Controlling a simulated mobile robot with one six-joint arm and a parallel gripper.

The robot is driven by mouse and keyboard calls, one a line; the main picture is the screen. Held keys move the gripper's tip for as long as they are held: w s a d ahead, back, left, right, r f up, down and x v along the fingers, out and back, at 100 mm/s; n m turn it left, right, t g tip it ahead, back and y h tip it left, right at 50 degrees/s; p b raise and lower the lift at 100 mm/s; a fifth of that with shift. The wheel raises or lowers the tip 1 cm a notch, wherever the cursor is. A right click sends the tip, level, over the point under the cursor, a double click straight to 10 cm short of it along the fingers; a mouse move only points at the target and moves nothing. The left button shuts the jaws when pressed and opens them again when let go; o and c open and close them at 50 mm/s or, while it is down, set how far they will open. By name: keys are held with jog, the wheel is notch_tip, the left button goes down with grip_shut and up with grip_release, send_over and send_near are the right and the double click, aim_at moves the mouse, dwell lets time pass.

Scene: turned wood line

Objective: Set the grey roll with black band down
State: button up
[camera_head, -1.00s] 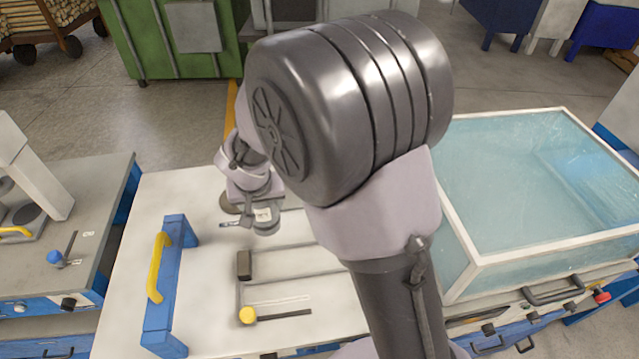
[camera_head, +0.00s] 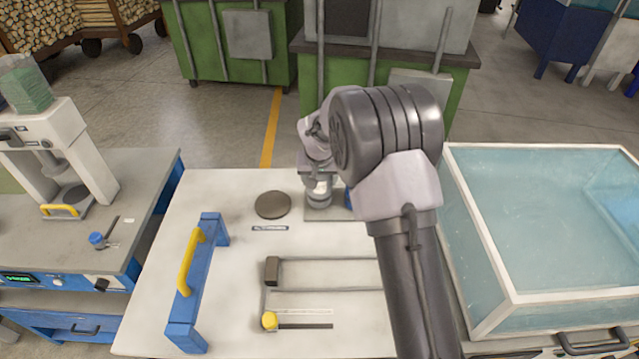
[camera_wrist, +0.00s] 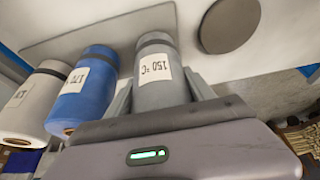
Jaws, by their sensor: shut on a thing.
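The grey roll with black band (camera_wrist: 162,72), labelled 150 °C, is between the two fingers of my gripper (camera_wrist: 160,92) in the wrist view. My gripper is shut on it. The roll's black band is at its far end, near the grey plate (camera_wrist: 100,32). In the head view the roll (camera_head: 319,192) is upright under my gripper (camera_head: 319,178), at the left part of the plate (camera_head: 322,213). I cannot tell whether its base touches the plate. A blue roll (camera_wrist: 85,88) labelled 170 and a pale grey roll (camera_wrist: 32,103) stand beside it.
A dark round disc (camera_head: 272,205) lies bare left of the plate. A blue frame with a yellow handle (camera_head: 188,262) and a metal guide with a yellow knob (camera_head: 269,321) are on the white table. A clear-walled tank (camera_head: 545,225) stands at right.

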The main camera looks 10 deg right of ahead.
jog(key=shift+f, duration=0.6)
jog(key=shift+r, duration=0.15)
jog(key=shift+c, duration=0.7)
jog(key=o, duration=1.7)
